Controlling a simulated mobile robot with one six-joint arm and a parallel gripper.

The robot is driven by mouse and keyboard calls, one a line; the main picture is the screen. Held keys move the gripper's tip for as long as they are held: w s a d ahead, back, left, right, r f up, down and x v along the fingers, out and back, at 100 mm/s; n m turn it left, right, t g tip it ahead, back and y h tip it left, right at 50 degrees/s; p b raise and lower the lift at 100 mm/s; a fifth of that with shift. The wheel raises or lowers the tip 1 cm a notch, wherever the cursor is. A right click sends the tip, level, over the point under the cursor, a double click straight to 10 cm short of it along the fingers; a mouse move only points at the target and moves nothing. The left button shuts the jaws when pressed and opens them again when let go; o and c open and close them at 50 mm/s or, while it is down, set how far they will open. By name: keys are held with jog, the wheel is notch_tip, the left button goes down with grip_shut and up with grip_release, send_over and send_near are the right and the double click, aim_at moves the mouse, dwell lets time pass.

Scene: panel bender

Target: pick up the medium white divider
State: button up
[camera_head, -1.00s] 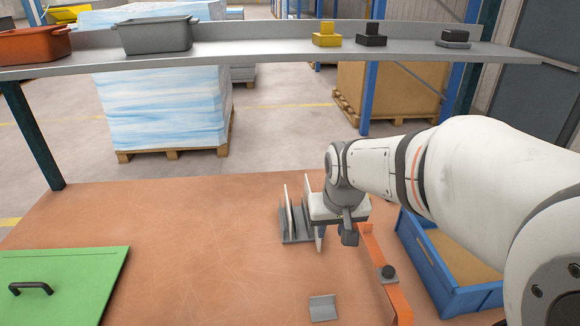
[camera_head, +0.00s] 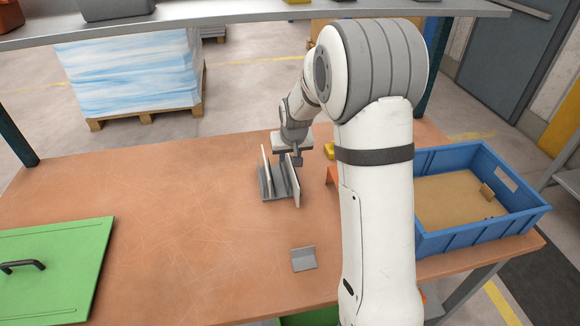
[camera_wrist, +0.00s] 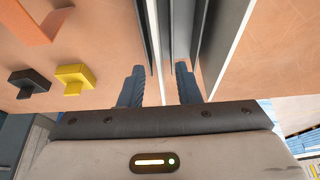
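Two upright white dividers stand in a small grey slotted rack (camera_head: 267,194) on the table. The left divider (camera_head: 266,168) and the right divider (camera_head: 296,187) show in the head view; I cannot tell for sure which is the medium one. The other white divider (camera_wrist: 228,40) stands outside the right finger. My wrist hides part of the rack's back.
A blue bin (camera_head: 480,232) stands at the table's right, behind my arm. Yellow (camera_wrist: 75,78) and black (camera_wrist: 28,82) blocks and an orange part (camera_wrist: 30,25) lie beside the gripper. The table's left middle is clear.

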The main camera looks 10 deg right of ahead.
aim_at(289, 158)
jog(key=shift+x, duration=1.55)
grip_shut()
jog(key=shift+r, duration=0.1)
